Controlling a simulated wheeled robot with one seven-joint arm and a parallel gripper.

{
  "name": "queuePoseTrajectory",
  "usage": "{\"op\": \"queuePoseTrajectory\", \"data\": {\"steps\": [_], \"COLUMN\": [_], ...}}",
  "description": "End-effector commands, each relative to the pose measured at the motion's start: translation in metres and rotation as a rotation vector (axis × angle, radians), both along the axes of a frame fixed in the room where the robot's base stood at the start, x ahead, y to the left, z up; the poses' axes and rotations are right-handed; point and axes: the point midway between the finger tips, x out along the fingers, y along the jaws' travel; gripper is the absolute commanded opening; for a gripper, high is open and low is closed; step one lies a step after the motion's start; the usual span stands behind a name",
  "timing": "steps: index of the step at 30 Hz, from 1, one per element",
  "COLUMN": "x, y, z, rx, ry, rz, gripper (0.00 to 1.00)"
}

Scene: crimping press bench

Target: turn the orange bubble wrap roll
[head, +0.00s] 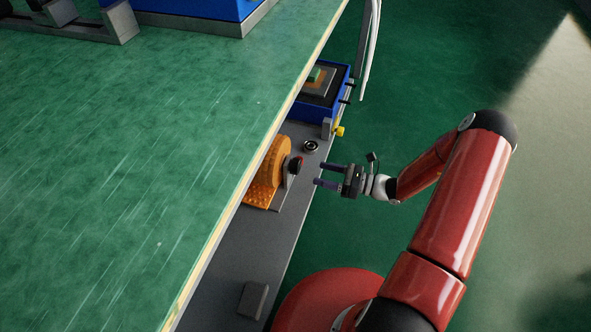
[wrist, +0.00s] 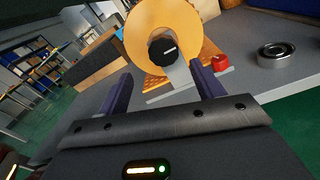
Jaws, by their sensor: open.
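The orange bubble wrap roll (head: 273,162) stands upright on the grey shelf below the green bench top, partly hidden by the bench edge in the head view. In the wrist view the roll (wrist: 168,22) shows face-on, with a black knob (wrist: 163,50) at its centre on a grey bracket. An orange dimpled sheet (head: 258,196) lies at its foot. My gripper (head: 318,174) is open, its two fingers pointing at the knob side of the roll. In the wrist view the knob shows between and beyond the fingertips (wrist: 164,82). Nothing is between the fingers.
A metal ring (head: 311,146) lies on the shelf near the roll, and a small red part (wrist: 219,61) sits beside the bracket. A blue tray (head: 327,92) and a yellow knob (head: 339,131) are farther back. The green bench top (head: 150,130) overhangs the shelf.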

Motion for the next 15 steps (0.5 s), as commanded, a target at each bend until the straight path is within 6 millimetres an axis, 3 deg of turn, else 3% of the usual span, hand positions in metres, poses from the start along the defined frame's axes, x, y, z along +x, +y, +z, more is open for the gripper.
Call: {"op": "queuePoseTrajectory", "data": {"steps": [5,15], "x": [0.005,0.024], "y": [0.006,0.054], "z": [-0.008,-0.008], "rx": [0.03,0.027], "ry": [0.021,0.02], "rz": [-0.029,-0.025], "gripper": [0.67,0.67]}}
